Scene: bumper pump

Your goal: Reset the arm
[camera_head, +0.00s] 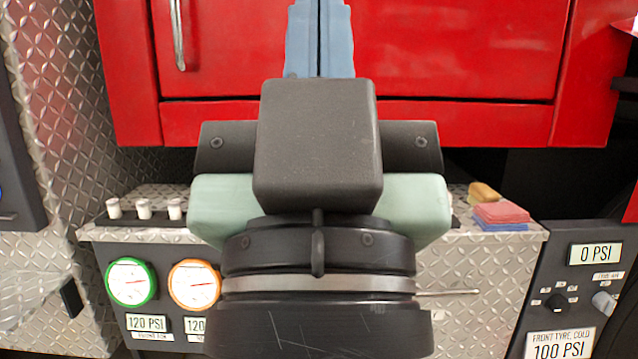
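My gripper (319,38) is in the middle of the head view, seen from behind, with its dark wrist and housing below. Its two blue-grey fingers point up the picture in front of the red cabinet (455,45). They lie side by side with only a thin dark line between them, so it looks shut. Nothing shows held, but the fingertips reach the top edge of the picture and may be cut off. My arm hides the middle of the metal shelf.
A diamond-plate shelf (150,234) carries several white knobs (144,208) at left. A red and blue cloth stack (502,214) and a yellow sponge-like block (484,192) lie at right. Below are gauges (131,281) and, at right, a panel (575,285) reading 0 PSI.

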